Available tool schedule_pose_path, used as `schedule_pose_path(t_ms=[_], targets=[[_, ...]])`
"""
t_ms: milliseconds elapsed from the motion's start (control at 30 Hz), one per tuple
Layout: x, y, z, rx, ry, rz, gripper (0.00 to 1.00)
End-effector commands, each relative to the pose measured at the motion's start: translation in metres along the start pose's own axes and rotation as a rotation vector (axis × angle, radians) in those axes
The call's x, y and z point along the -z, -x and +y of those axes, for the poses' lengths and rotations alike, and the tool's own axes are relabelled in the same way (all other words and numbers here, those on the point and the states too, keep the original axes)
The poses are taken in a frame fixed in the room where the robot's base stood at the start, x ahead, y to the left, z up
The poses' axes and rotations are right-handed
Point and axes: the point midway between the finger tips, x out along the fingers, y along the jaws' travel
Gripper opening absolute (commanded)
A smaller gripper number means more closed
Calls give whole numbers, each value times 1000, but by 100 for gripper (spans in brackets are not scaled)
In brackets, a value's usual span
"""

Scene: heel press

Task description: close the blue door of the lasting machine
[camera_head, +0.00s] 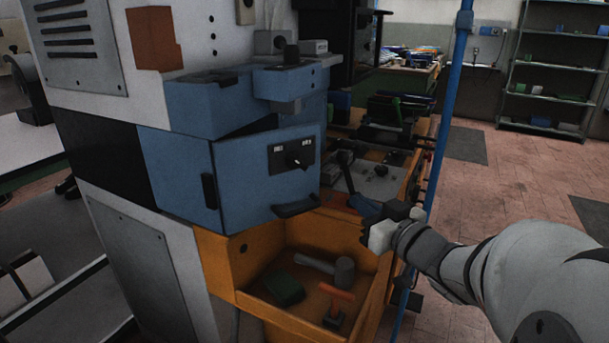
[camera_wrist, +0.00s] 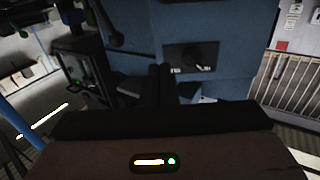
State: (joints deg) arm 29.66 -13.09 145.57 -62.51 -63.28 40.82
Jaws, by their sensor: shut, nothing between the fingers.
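The blue door (camera_head: 245,170) of the lasting machine is in the middle of the head view. It has a black dial plate, a dark handle at its lower edge and a dark grip near its left edge. It seems to stand out at an angle from the blue housing (camera_head: 205,100) above; how far it is open I cannot tell. My gripper (camera_head: 365,206) is right of the door, near its lower right corner. In the wrist view its shut, empty fingers (camera_wrist: 160,80) point toward the blue surface (camera_wrist: 220,85) below the dial plate (camera_wrist: 190,57). Whether they touch it I cannot tell.
An orange tray (camera_head: 262,301) with a hammer (camera_head: 330,268) and other tools lies below the door. A blue post (camera_head: 440,130) stands right of the machine, close to my arm. Open floor (camera_head: 510,170) lies farther right, before shelves (camera_head: 553,70).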

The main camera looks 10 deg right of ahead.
Motion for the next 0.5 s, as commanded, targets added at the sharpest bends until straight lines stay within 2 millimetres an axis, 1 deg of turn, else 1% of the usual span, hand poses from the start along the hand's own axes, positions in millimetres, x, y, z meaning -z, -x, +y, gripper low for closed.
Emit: schedule_pose_path(t_ms=[167,500], targets=[[-3,-28,-1,5,-2,-2,0],[-2,-98,0,3,-2,-1,0]])
